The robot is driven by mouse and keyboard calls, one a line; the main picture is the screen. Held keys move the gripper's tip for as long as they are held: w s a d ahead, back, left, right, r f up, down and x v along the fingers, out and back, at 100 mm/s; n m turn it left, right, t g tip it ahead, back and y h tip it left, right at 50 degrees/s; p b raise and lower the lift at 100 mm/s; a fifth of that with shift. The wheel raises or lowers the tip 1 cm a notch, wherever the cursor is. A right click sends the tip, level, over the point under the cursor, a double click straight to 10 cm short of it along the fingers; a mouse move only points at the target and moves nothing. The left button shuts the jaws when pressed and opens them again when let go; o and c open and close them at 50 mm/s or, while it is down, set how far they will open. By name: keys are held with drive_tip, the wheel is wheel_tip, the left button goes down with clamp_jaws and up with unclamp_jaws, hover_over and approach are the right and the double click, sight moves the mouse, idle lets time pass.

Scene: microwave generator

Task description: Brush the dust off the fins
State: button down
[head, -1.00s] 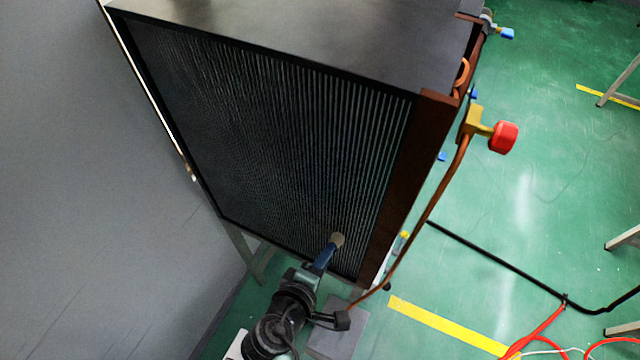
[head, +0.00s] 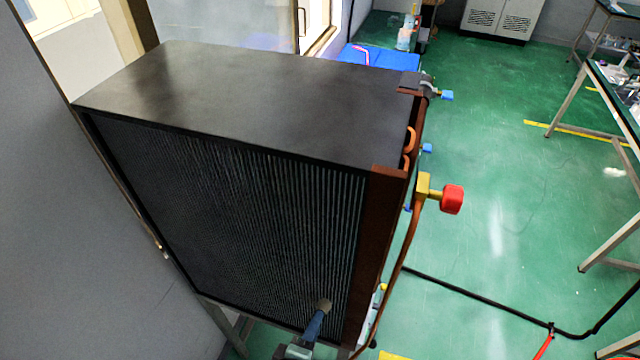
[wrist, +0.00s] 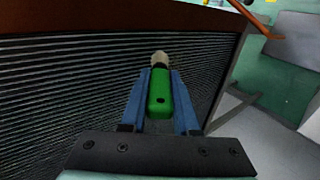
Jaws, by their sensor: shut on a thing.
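A black finned panel (head: 230,220) fills the front of a large dark box unit, with thin, closely spaced fins. A greyish dust-like haze shows over much of its left and upper part. My gripper (head: 308,335) is at the panel's lower right, mostly cut off by the bottom edge. In the wrist view my gripper's two blue fingers (wrist: 160,105) are shut on a brush with a green handle (wrist: 160,92). The brush's pale tip (wrist: 160,60) points away from the gripper toward the fins; I cannot tell whether it touches them.
The unit's flat dark top (head: 250,90) is bare. A brown side strip (head: 375,240), a brass valve with a red knob (head: 452,199) and a copper pipe (head: 405,250) stand close on the right. A grey wall (head: 50,230) is close on the left.

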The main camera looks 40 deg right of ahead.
drive_tip(key=w+a+b, duration=0.2)
drive_tip(key=w+a, duration=0.3)
drive_tip(key=w, duration=0.3)
drive_tip(key=shift+w+a+b, duration=0.15)
drive_tip(key=shift+w+b, duration=0.05)
drive_tip(key=shift+b, duration=0.15)
idle(0.4)
drive_tip(key=shift+r, duration=0.1)
drive_tip(key=s+a+p, duration=0.1)
drive_tip(key=s+a, duration=0.2)
drive_tip(key=a, duration=0.2)
drive_tip(key=shift+s, duration=0.2)
drive_tip(key=shift+a, duration=0.1)
idle(0.4)
drive_tip(key=shift+s+a, duration=0.85)
drive_tip(key=shift+a, duration=0.3)
